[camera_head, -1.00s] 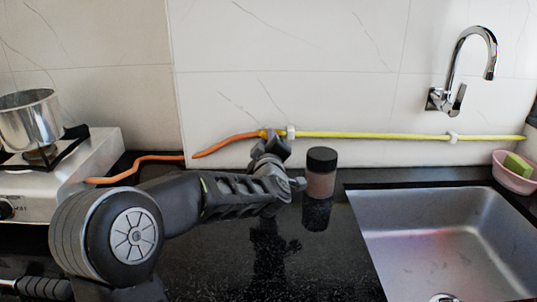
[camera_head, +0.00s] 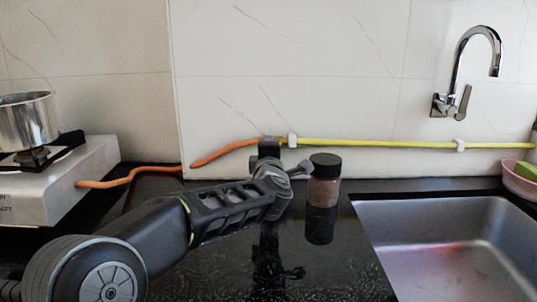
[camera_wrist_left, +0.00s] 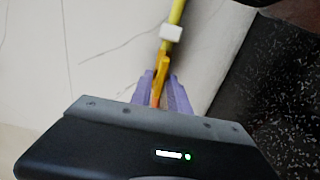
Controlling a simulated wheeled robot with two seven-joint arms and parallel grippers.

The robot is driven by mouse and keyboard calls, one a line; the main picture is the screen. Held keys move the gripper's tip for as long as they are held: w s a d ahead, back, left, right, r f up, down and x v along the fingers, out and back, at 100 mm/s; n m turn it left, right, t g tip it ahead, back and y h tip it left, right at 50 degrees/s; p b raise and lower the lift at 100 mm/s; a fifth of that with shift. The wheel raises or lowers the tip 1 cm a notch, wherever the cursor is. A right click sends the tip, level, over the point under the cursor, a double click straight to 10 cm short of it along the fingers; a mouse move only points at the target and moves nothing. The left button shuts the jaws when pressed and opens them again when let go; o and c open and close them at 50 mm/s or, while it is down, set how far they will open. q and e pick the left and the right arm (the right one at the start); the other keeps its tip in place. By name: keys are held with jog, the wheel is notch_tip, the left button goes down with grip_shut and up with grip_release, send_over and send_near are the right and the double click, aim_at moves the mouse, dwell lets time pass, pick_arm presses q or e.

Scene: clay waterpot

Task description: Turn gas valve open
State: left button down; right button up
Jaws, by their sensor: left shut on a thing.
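The yellow gas pipe (camera_head: 380,143) runs along the wall and joins the orange hose (camera_head: 225,153) at its left end. My left gripper (camera_head: 269,146) is at that joint and hides most of the valve in the head view. In the left wrist view the yellow-orange valve handle (camera_wrist_left: 162,68) lies between the purple fingers of my left gripper (camera_wrist_left: 163,88), which are shut on it. The yellow pipe (camera_wrist_left: 176,14) with a white clip runs upward from it there. My right gripper is in neither view.
A dark-lidded jar (camera_head: 324,181) stands on the black counter just right of my left wrist. The sink (camera_head: 440,235) and tap (camera_head: 466,75) are at right. A stove (camera_head: 75,185) with a steel pot (camera_head: 28,118) is at left. The front counter is clear.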

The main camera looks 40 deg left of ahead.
pick_arm(q)
jog(key=shift+a, duration=0.1)
dwell(0.3)
jog(key=c, duration=1.5)
grip_release()
jog(key=shift+s, duration=0.1)
jog(key=v, duration=0.7)
jog(key=shift+s+d+p, duration=0.2)
jog(key=shift+d+p, duration=0.05)
jog(key=shift+p, duration=0.15)
